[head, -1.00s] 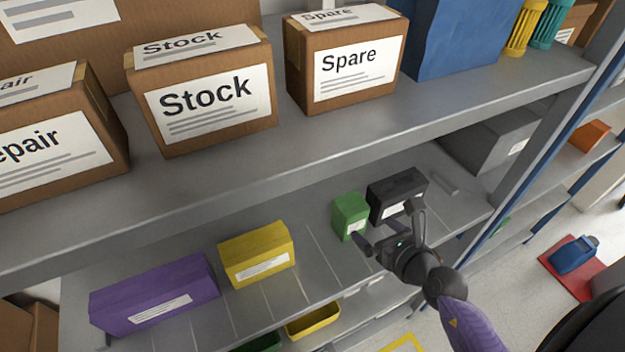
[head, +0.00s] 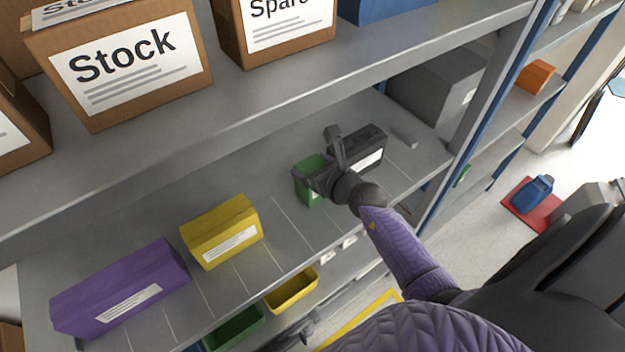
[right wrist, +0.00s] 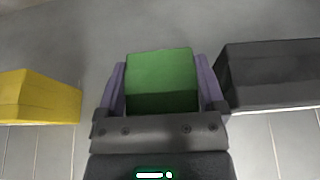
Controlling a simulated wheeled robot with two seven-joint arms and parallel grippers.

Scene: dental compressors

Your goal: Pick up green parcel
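The green parcel (head: 309,188) stands on the middle shelf, just left of a black parcel (head: 362,150). My right gripper (head: 324,164) reaches in from the right and hides part of the green parcel in the head view. In the right wrist view the green parcel (right wrist: 161,82) lies between the two fingers of the right gripper (right wrist: 160,85), one on each side. The fingers look open around it, with little room at the sides. My left gripper is not clearly seen.
A yellow parcel (head: 222,232) and a purple parcel (head: 120,288) stand to the left on the same shelf. Cardboard boxes marked Stock (head: 128,62) and Spare (head: 275,28) stand on the shelf above. Yellow (head: 292,290) and green (head: 234,328) bins sit below.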

